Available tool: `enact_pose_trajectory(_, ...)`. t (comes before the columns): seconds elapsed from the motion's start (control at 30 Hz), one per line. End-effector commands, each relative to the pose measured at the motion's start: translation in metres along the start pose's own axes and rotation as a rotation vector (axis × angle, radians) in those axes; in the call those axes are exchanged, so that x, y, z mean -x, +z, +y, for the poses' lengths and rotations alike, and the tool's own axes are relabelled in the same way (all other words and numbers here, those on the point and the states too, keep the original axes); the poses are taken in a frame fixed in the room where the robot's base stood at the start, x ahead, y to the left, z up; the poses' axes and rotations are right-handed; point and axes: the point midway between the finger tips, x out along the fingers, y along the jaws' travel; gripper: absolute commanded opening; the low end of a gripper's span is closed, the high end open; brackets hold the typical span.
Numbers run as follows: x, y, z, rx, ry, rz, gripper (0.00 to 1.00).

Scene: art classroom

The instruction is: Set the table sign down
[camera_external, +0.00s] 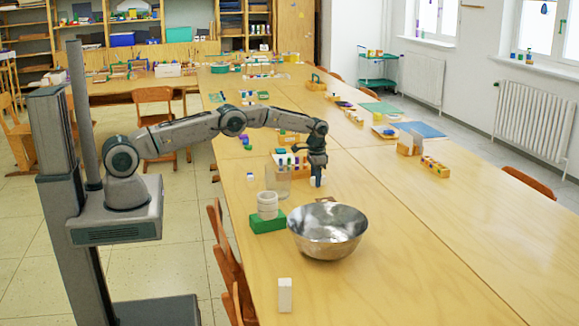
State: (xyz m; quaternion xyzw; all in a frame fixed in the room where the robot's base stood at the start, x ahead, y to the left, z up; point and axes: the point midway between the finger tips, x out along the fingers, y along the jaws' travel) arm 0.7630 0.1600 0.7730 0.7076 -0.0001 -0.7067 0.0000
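My gripper (316,168) points down above the near half of the long table, behind the metal bowl. It is small in this view, and I cannot tell whether its fingers are open or shut. I cannot identify the table sign for sure. A small white upright block (285,295) stands alone near the table's front left edge, well apart from my gripper.
A shiny metal bowl (328,232) stands near the left edge of the table (440,255). Left of it, white round containers (267,204) are stacked by a green block (267,220), with a clear jar (278,180) behind. The table's right front is clear. Chairs line the left edge.

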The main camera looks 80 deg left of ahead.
Motion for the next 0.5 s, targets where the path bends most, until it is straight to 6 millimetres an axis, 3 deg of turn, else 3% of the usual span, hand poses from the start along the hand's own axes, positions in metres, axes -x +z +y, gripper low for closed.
enact_pose_trajectory(0.27, 0.009, -0.001, 0.0, 0.0, 0.0, 0.002, 0.41)
enact_pose_trajectory(0.5, 0.058, -0.001, 0.0, 0.0, -0.001, 0.005, 0.41)
